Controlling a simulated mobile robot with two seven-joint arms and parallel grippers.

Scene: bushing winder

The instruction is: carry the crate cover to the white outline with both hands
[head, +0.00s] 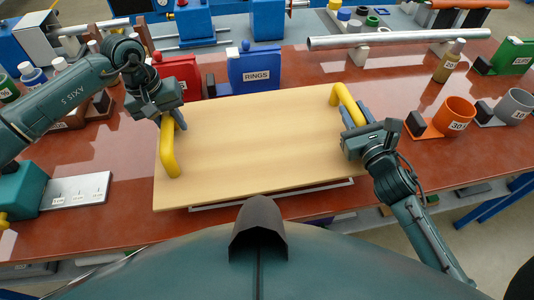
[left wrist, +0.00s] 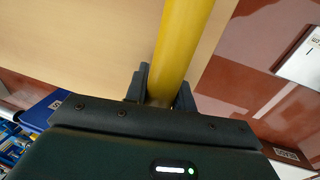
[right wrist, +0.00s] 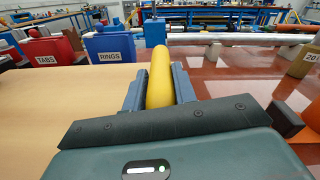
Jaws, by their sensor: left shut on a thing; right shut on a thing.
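The crate cover (head: 255,140) is a flat, pale wooden board with a yellow bar handle near each end. My left gripper (head: 172,122) is shut on the left yellow handle (head: 168,150), which also shows between its fingers in the left wrist view (left wrist: 180,50). My right gripper (head: 354,122) is shut on the right yellow handle (head: 348,103), seen between its fingers in the right wrist view (right wrist: 159,78). A stretch of the white outline (head: 270,194) shows along the cover's front edge. The cover hides the rest of it.
A blue RINGS bin (head: 254,68) and a red bin (head: 180,75) stand behind the cover. A metal tube (head: 400,38) lies at the back. A pale plate (head: 76,190) lies at left.

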